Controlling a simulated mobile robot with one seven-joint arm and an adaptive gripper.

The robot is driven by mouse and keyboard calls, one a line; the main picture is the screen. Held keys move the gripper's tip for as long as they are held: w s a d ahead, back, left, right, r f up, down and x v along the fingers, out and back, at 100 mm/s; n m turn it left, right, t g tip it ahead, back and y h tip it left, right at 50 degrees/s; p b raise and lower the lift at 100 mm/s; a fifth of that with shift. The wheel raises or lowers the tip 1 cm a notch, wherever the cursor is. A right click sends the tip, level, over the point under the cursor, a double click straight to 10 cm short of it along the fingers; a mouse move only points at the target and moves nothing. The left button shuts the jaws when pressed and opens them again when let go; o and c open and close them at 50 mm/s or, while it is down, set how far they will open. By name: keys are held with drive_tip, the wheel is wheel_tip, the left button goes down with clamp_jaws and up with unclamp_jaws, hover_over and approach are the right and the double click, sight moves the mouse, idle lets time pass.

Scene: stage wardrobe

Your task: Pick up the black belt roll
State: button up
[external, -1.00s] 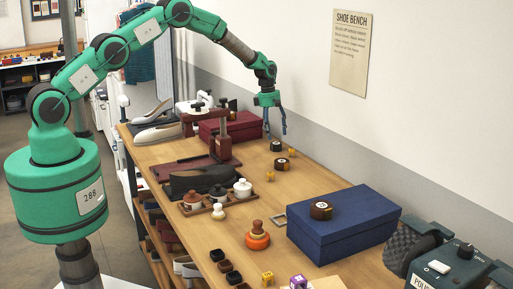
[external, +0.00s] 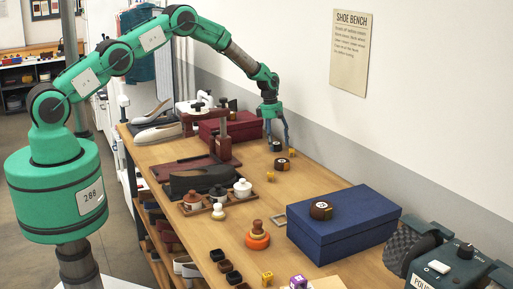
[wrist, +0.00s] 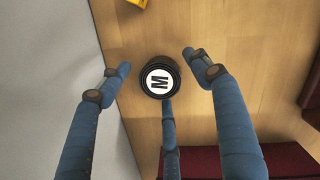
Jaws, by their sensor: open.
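The black belt roll (wrist: 159,77) is a small dark round coil with a white top disc marked "M". It stands on the wooden bench and lies between my gripper's fingers in the wrist view. In the external view the black roll (external: 276,146) is near the wall, below my gripper (external: 277,136). My gripper (wrist: 158,85) has three blue fingers spread apart around the roll, open and empty. One finger's tip appears close to the roll's lower edge in the wrist view; I cannot tell whether it touches.
A brown roll (external: 282,165) and a yellow die (external: 293,153) are close by on the bench. A dark red box (external: 212,131) stands to the left. The wall (wrist: 50,70) runs along one side. Farther along, a blue box (external: 340,232) bears another brown roll (external: 321,210).

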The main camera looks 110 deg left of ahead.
sight(276, 143)
idle(0.4)
drive_tip(key=c, duration=1.3)
drive_tip(key=shift+r, duration=0.1)
drive_tip(key=shift+r, duration=4.9)
